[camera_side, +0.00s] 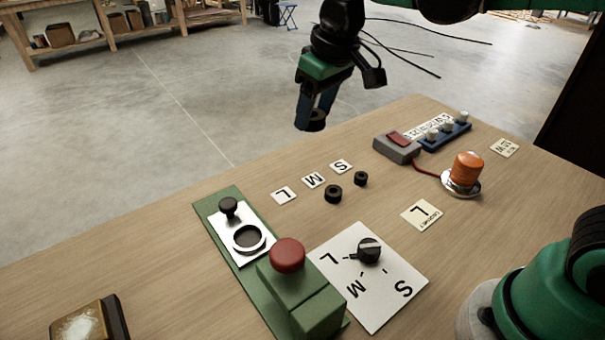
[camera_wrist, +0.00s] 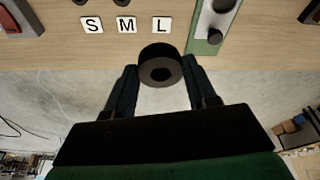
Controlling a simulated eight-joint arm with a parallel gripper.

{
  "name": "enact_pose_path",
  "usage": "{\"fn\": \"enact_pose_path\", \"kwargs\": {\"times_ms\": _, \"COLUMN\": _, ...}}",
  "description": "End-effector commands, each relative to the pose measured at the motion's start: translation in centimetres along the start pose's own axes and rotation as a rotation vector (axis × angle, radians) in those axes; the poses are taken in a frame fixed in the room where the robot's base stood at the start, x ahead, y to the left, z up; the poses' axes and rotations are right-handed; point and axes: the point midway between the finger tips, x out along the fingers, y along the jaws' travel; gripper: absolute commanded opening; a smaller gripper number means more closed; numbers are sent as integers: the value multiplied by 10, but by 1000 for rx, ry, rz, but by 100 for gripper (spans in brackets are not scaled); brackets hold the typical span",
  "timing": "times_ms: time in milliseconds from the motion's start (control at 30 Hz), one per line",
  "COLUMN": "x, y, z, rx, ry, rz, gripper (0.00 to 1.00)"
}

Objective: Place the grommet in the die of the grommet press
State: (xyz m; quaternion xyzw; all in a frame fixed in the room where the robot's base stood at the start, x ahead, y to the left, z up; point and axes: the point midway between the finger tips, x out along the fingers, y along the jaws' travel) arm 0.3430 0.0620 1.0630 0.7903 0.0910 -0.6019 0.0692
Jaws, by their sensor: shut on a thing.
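My gripper (camera_side: 314,118) is raised beyond the far edge of the table in the side view, shut on a black ring-shaped grommet (camera_wrist: 160,66). The grommet shows between the two fingers in the wrist view, its hole facing the camera. The green grommet press (camera_side: 240,232) stands on the table, with a white plate, a round dark die (camera_side: 247,238) with a pale rim, a black knob and a red button (camera_side: 287,255). The die is empty as far as I can see. My gripper is well above and away from the press. Two smaller black grommets (camera_side: 333,194) lie near the S and M labels.
A dial card (camera_side: 373,273) marked L, M, S has its black knob beside the press. An L card (camera_side: 421,214), an orange beacon (camera_side: 466,172), a grey box with a red switch (camera_side: 397,147) and a blue rack (camera_side: 446,137) stand to the right. The far left tabletop is clear.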

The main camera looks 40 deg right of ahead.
Motion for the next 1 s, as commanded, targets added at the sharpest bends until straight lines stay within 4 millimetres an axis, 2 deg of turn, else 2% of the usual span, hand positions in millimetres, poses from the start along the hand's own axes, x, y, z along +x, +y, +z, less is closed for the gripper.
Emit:
{"fn": "enact_pose_path", "kwargs": {"times_ms": 33, "x": -1, "y": -27, "z": -7, "rx": -94, "ry": -1, "rz": -26, "gripper": 0}}
{"fn": "enact_pose_path", "kwargs": {"times_ms": 100, "x": -2, "y": -66, "z": -14, "rx": -227, "ry": -1, "rz": -62, "gripper": 0}}
{"fn": "enact_pose_path", "kwargs": {"times_ms": 233, "x": -8, "y": -143, "z": -13, "rx": -479, "ry": -1, "rz": -132, "gripper": 0}}
{"fn": "enact_pose_path", "kwargs": {"times_ms": 400, "x": -20, "y": -235, "z": 9, "rx": -784, "ry": 0, "rz": -216, "gripper": 0}}
{"fn": "enact_pose_path", "kwargs": {"times_ms": 500, "x": -26, "y": -276, "z": 27, "rx": -921, "ry": 1, "rz": -255, "gripper": 0}}
{"fn": "enact_pose_path", "kwargs": {"times_ms": 600, "x": -32, "y": -303, "z": 43, "rx": -1018, "ry": 2, "rz": -282, "gripper": 0}}
{"fn": "enact_pose_path", "kwargs": {"times_ms": 767, "x": -34, "y": -324, "z": 58, "rx": -1097, "ry": 3, "rz": -304, "gripper": 0}}
{"fn": "enact_pose_path", "kwargs": {"times_ms": 867, "x": -24, "y": -327, "z": 62, "rx": -1108, "ry": 3, "rz": -307, "gripper": 0}}
{"fn": "enact_pose_path", "kwargs": {"times_ms": 1000, "x": 8, "y": -327, "z": 71, "rx": -1107, "ry": 3, "rz": -307, "gripper": 0}}
